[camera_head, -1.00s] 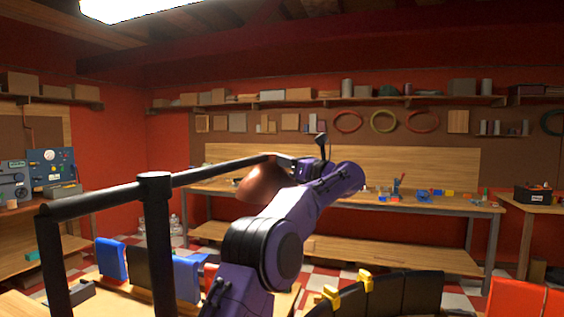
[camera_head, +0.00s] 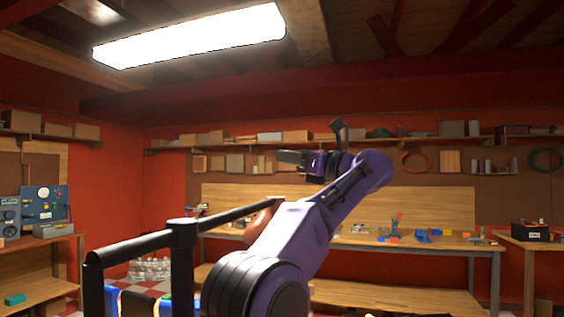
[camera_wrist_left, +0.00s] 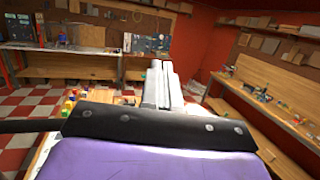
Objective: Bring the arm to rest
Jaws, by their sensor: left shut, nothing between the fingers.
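My left arm (camera_head: 298,238) is purple with a black joint and rises from the bottom middle of the head view. It bends at the upper right, and my left gripper (camera_head: 287,157) points left from there, in the air. The gripper is shut and empty. In the left wrist view its pale fingers (camera_wrist_left: 160,84) stand together past a dark bracket, with nothing between them. My right gripper is in neither view.
A black rail frame (camera_head: 183,235) stands at the lower left, beside my arm. A copper-brown rounded thing (camera_head: 262,216) shows partly behind it. A long workbench (camera_head: 345,243) with small coloured parts runs along the back wall. Open air surrounds the gripper.

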